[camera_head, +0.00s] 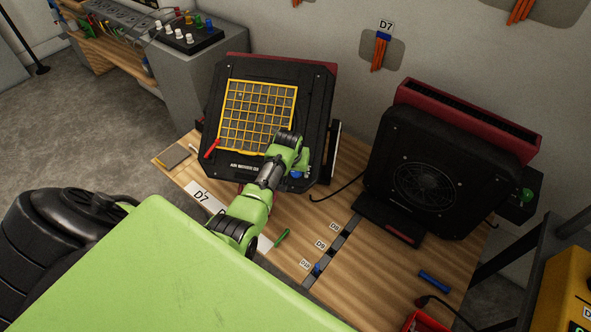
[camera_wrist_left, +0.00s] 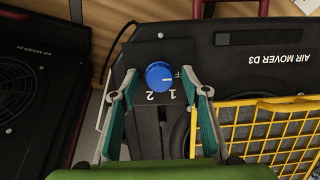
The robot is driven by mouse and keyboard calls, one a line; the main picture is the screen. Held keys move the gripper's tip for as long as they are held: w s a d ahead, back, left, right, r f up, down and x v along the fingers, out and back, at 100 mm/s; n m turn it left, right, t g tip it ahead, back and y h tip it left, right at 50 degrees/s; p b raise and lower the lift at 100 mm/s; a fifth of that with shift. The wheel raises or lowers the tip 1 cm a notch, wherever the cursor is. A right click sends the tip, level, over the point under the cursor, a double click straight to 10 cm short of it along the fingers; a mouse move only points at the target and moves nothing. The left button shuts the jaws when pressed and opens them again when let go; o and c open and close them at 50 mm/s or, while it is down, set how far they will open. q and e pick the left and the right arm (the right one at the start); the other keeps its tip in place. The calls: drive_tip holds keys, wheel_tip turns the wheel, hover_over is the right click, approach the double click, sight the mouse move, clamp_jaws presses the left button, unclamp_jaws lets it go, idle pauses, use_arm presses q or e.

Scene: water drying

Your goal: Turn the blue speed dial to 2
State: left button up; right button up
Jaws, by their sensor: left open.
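The blue speed dial (camera_wrist_left: 159,75) sits on a dark panel of the air mover in the left wrist view. The numbers 1 and 2 are printed beside it, and an "OFF" label is partly hidden by a finger. I cannot tell for sure where its pointer aims. My left gripper (camera_wrist_left: 158,78) is open, with one finger on each side of the dial and a gap to it. In the head view, the dial (camera_head: 296,174) shows as a small blue patch by my left gripper (camera_head: 301,168), at the lower right of the air mover (camera_head: 314,110). My right gripper is not in view.
A yellow grid (camera_head: 258,117) covers the air mover's front, close to my gripper. A second air mover (camera_head: 440,170) stands to the right on the wooden bench (camera_head: 385,275). A green marker (camera_head: 281,237) and a blue one (camera_head: 434,281) lie on the bench.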

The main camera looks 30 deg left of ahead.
use_arm(q)
drive_tip(key=c, duration=1.1)
